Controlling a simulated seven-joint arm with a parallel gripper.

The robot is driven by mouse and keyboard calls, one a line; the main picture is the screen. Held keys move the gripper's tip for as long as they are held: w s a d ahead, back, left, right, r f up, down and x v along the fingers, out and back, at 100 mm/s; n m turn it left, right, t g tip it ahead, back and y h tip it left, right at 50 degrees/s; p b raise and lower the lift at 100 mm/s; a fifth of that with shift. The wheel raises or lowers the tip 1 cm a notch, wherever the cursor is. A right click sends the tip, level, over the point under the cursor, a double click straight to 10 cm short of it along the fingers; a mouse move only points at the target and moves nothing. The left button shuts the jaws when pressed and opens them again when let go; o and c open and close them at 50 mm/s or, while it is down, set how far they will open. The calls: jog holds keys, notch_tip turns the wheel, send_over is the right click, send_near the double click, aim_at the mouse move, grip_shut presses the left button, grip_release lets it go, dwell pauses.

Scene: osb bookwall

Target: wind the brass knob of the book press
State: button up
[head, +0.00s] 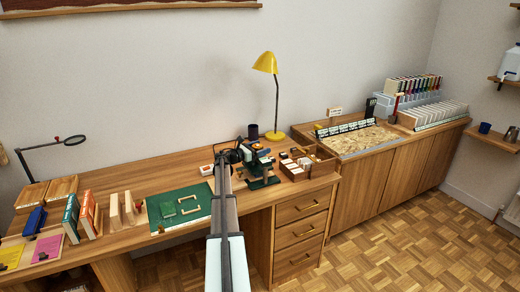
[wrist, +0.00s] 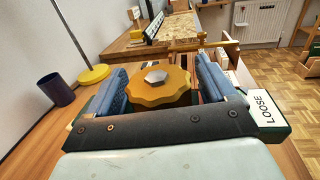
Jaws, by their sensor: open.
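The brass knob (wrist: 160,90), a scalloped disc with a pale hexagonal centre, fills the middle of the wrist view. My gripper (wrist: 162,78) is open, with one blue-padded finger on each side of the knob. The fingers are around the knob, but I cannot tell whether either pad touches it. The dark green book press (head: 262,182) stands on the wooden desk in the head view, with my gripper (head: 232,153) at its upper left. A white card reading LOOSE (wrist: 264,109) is at the press's right in the wrist view. The dark wrist bar hides the lower part of the press.
A dark blue cup (wrist: 54,89) and the yellow lamp base (wrist: 94,74) stand left of the press. A wooden compartment box (head: 318,170) is close on its right. A green cutting mat (head: 160,222) lies on the desk (head: 130,172) to the left.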

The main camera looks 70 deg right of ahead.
jog(key=shift+d, duration=0.1)
jog(key=c, duration=1)
jog(key=shift+o, duration=0.2)
jog(key=shift+d+m+g+y, duration=0.1)
jog(key=shift+m+g+y, duration=0.5)
jog(key=shift+g, duration=0.1)
jog(key=shift+s+a+m+g+y, duration=0.1)
jog(key=shift+a+m+g+y, duration=0.05)
jog(key=shift+m+g+y, duration=0.4)
jog(key=shift+s+a+m+g+y, duration=0.1)
jog(key=shift+m+g+y, duration=0.35)
jog(key=shift+g+y, duration=0.15)
jog(key=o, duration=1)
jog(key=shift+c, duration=0.2)
jog(key=shift+a, duration=0.1)
